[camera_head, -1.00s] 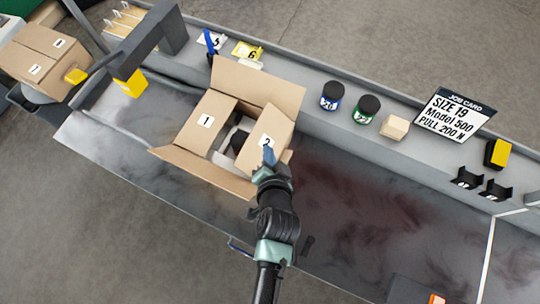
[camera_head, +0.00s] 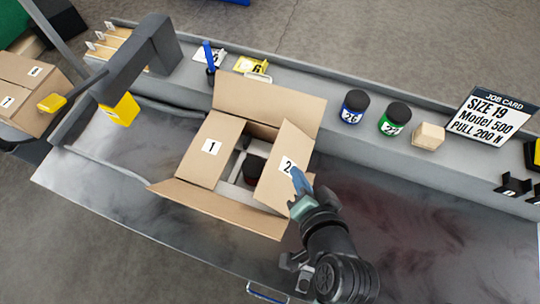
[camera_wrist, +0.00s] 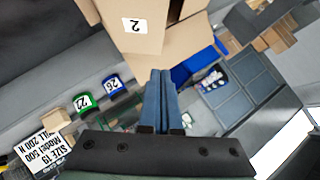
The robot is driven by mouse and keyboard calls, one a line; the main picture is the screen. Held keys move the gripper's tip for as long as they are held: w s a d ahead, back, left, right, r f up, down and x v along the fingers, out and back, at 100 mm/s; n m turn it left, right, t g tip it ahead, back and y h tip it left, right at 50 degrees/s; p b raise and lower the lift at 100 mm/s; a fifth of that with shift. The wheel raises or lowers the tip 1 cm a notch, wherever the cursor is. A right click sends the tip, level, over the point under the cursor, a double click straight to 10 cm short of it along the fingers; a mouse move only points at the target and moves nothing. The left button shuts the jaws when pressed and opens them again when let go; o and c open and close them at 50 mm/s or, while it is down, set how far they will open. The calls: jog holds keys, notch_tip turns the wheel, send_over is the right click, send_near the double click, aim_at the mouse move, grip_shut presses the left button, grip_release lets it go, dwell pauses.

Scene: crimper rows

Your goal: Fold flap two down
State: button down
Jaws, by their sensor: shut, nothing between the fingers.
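The open cardboard box (camera_head: 225,203) stands on the bench. Flap two (camera_head: 270,188), with a white "2" label, leans inward over the right side of the opening; it looks tilted rather than flat. In the wrist view flap two (camera_wrist: 150,42) is just beyond the fingertips. Flap one (camera_head: 195,165) lies inward on the left. The far and near flaps stand outward. My gripper (camera_head: 297,172) is shut and empty, its blue fingertips at flap two's outer side beside the label; I cannot tell whether they touch. The fingers also show in the wrist view (camera_wrist: 158,75).
A dark round item (camera_head: 254,168) sits inside the box between the flaps. A blue-labelled jar (camera_head: 354,108), a green-labelled jar (camera_head: 394,120) and a wooden block (camera_head: 428,136) stand along the back ledge. A grey arm with a yellow block (camera_head: 120,108) overhangs the left. The bench right of the box is clear.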

send_near(275, 149)
jog(key=w, duration=0.1)
jog(key=w+d, duration=0.1)
jog(key=w, duration=0.1)
jog(key=shift+d+r, duration=0.15)
jog(key=shift+r, duration=0.15)
jog(key=a+f, duration=0.1)
jog(key=w+f, duration=0.1)
jog(key=shift+w+a+f, duration=0.2)
jog(key=shift+a+f, duration=0.2)
jog(key=shift+w+a+f, duration=0.1)
jog(key=shift+a+f, duration=0.25)
jog(key=shift+f, duration=0.1)
